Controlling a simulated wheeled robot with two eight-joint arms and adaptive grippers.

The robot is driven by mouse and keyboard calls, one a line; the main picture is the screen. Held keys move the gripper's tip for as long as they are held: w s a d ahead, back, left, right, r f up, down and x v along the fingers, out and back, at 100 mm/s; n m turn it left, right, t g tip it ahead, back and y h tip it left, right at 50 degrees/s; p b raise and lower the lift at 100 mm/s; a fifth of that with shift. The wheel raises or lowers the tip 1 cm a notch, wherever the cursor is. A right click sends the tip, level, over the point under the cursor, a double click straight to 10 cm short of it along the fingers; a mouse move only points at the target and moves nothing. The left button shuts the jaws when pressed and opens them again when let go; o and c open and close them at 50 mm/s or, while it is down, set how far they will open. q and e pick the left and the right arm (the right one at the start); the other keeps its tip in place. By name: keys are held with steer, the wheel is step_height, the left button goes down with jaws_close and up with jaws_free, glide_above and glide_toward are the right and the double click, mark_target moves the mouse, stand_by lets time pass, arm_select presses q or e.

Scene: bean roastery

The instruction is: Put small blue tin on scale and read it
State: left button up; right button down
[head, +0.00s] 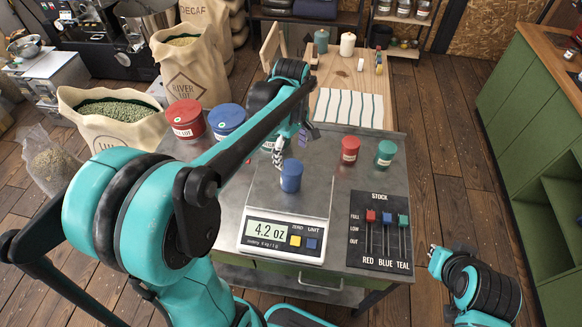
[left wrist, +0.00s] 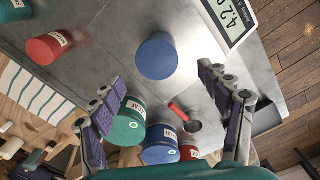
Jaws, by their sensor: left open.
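The small blue tin (head: 291,176) stands upright on the plate of the scale (head: 262,204). In the left wrist view the tin's blue lid (left wrist: 156,55) shows just beyond the fingers, and part of the display (left wrist: 233,18) shows at the top. My left gripper (left wrist: 160,82) is open and empty, with its fingers apart and clear of the tin. In the head view my left gripper (head: 280,155) is just behind the tin. My right gripper (head: 436,259) is off the table at lower right; its jaw opening is unclear.
Small red (head: 350,150) and teal (head: 385,153) tins stand right of the scale. The STOCK board (head: 379,232) has red, blue and teal sliders near FULL. Large red (head: 186,119) and blue (head: 226,121) tins stand at left. A large teal tin (left wrist: 128,124) is near my left fingers.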

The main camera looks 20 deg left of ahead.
arm_select(q)
steer(key=s+d+m+t, duration=0.2)
steer(key=s+m+t, duration=0.1)
steer(key=s+m, duration=0.3)
steer(key=s+d+m+t, duration=0.3)
steer(key=s+m+t, duration=0.1)
steer(key=s+m, duration=0.3)
steer(key=shift+d+r+m, duration=0.15)
steer(key=shift+d+m, duration=0.15)
steer(key=shift+m, duration=0.8)
steer(key=shift+s, duration=0.15)
arm_select(e)
steer(key=shift+s, duration=0.15)
